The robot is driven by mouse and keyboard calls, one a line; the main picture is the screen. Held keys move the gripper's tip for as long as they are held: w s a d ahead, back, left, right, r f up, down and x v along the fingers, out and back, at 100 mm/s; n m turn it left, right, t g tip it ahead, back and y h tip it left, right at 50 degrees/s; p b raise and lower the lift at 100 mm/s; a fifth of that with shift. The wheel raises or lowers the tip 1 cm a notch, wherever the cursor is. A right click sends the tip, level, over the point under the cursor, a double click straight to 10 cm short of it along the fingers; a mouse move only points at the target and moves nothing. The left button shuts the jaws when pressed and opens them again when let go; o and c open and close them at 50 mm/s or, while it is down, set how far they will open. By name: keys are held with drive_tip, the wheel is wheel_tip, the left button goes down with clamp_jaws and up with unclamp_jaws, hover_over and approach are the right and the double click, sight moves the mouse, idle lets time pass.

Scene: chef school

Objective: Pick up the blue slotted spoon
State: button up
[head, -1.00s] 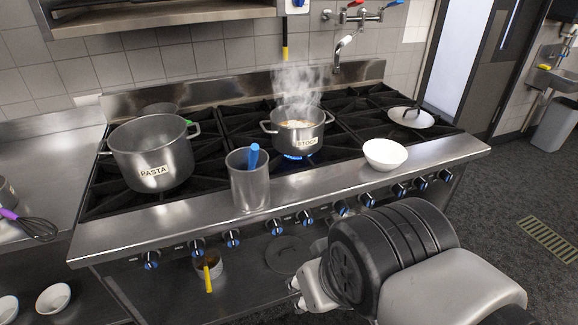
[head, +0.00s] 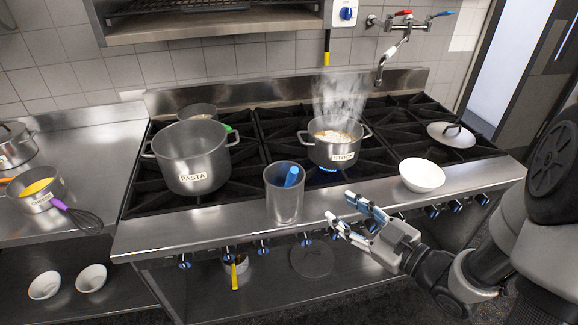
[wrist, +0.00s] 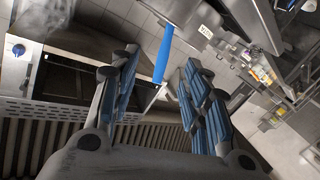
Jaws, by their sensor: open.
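The blue slotted spoon (head: 291,176) stands tilted in a grey metal canister (head: 285,204) on the stove's front ledge. In the wrist view a blue handle (wrist: 163,55), apparently the spoon's, shows beyond the gap between my open fingers (wrist: 158,82). I cannot see contact.
A pot labelled PASTA (head: 192,160) stands behind left of the canister. A steaming pot labelled STOCK (head: 335,150) sits over a blue flame behind right. A white bowl (head: 421,176) stands on the ledge to the right. Control knobs (head: 263,247) line the stove front below.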

drive_tip(key=y, duration=0.1)
drive_tip(key=b, duration=0.2)
approach(291, 185)
drive_tip(key=w+a+r, duration=0.2)
drive_tip(key=w+a, duration=0.1)
drive_tip(key=a, duration=0.1)
drive_tip(key=shift+y, duration=0.4)
drive_tip(key=x, duration=0.3)
drive_tip(key=b+x, duration=0.1)
drive_tip(key=shift+w+f, duration=0.15)
drive_tip(key=shift+w, duration=0.4)
drive_tip(key=shift+w+a, duration=0.15)
drive_tip(key=shift+w, duration=0.1)
clamp_jaws()
